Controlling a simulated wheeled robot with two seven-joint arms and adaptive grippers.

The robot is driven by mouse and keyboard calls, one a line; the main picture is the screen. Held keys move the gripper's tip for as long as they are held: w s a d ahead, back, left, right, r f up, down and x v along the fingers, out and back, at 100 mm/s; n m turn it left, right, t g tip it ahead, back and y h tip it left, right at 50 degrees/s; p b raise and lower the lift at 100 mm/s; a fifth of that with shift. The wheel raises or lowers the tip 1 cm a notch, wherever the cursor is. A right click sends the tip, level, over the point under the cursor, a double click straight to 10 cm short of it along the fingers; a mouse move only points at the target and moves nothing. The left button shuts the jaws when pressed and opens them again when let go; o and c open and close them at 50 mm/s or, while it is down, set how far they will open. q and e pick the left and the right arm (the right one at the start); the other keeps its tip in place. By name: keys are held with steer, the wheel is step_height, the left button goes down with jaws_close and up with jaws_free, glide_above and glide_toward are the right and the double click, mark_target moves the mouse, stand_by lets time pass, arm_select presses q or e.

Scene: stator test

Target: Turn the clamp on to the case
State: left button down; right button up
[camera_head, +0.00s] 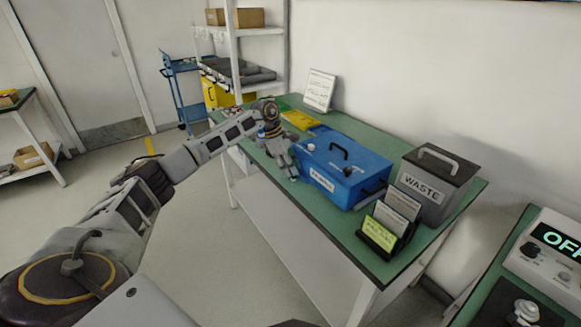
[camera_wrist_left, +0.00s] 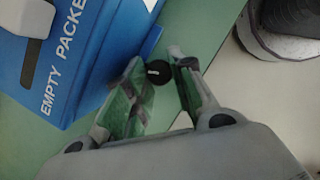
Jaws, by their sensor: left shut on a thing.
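My left gripper (camera_head: 290,172) points down at the table's front edge, close beside the blue case (camera_head: 362,165). In the left wrist view, a small black round knob with a white mark (camera_wrist_left: 157,73) sits between the fingertips of the gripper (camera_wrist_left: 160,82), which is shut on it. The blue case, lettered "EMPTY PACKE…", also shows in the left wrist view (camera_wrist_left: 75,75). It has a black handle and small knobs on top. I cannot make out a separate clamp, and the knob is hidden in the head view. My right gripper is not in view.
On the green table (camera_head: 318,222), a dark WASTE bin (camera_head: 432,183) and a card holder (camera_head: 388,228) stand right of the case. Yellow trays (camera_head: 299,120) and a white sign (camera_head: 319,91) are behind. A device reading "OFF" (camera_head: 550,258) is at the far right.

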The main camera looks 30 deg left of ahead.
arm_select(q)
steer(key=shift+w+r+m+g, duration=0.15)
steer(key=shift+m+g, duration=0.15)
steer(key=shift+m, duration=0.7)
steer(key=shift+w+m+g+h, duration=0.1)
steer(key=shift+m+g+h, duration=0.25)
steer(key=shift+m, duration=0.75)
steer(key=c, duration=2.2)
jaws_free()
steer(key=o, duration=1)
steer(key=shift+o, duration=0.2)
